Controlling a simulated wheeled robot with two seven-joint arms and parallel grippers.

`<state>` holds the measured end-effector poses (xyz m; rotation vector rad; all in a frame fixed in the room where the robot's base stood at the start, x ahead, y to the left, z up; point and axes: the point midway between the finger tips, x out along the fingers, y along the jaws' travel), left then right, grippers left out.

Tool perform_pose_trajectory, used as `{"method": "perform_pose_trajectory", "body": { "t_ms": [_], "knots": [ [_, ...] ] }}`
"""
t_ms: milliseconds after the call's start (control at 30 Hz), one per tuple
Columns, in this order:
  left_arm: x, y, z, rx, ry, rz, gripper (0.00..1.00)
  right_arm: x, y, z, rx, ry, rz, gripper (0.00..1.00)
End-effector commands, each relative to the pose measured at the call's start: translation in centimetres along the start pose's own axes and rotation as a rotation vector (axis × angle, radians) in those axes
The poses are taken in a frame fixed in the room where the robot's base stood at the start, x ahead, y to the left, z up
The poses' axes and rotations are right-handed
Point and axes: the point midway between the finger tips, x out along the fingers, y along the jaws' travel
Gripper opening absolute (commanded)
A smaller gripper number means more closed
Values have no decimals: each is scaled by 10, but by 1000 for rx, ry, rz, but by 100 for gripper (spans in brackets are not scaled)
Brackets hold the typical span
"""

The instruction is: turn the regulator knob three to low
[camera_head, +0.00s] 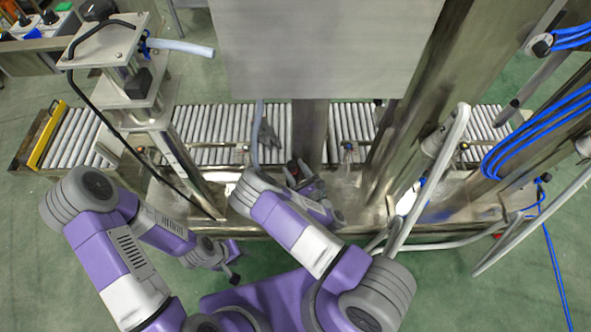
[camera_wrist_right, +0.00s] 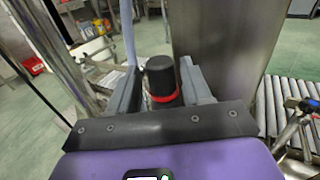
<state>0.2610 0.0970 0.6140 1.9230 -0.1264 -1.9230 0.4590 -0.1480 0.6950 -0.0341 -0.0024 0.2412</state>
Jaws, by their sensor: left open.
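A black knob with a red ring at its base (camera_wrist_right: 161,76) stands upright between the two fingers of my right gripper (camera_wrist_right: 162,88) in the right wrist view. The fingers are open, one on each side of the knob, with narrow gaps beside it. In the head view my right gripper (camera_head: 306,182) is at the metal frame, beside the central post, and my arm partly hides the spot. My left gripper (camera_head: 231,274) is open and empty, low in front of the frame and away from the knob. I cannot read any marking or setting on the knob.
A roller conveyor (camera_head: 210,125) runs behind the frame. A wide metal panel (camera_head: 320,45) and its post (camera_head: 309,130) stand close behind my right gripper. Blue hoses (camera_head: 530,130) and bent pipes (camera_head: 440,165) are at the right. The green floor in front is clear.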

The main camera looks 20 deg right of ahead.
Motion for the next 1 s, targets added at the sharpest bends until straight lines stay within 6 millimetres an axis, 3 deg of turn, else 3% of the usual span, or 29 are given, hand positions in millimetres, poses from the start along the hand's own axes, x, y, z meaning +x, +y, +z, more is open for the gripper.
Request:
{"method": "perform_pose_trajectory", "body": {
  "t_ms": [567,800,967,1000],
  "knots": [
    [-6,2,0,0,0,0,43,-8,1,-1,0,7,0,60],
    [-19,7,1,0,0,0,43,-26,1,2,-5,5,5,60],
    [-27,10,1,0,0,0,43,-52,0,2,-5,6,2,60],
    [-19,7,1,0,1,0,43,-52,0,-2,-5,1,2,60]
  ]
}}
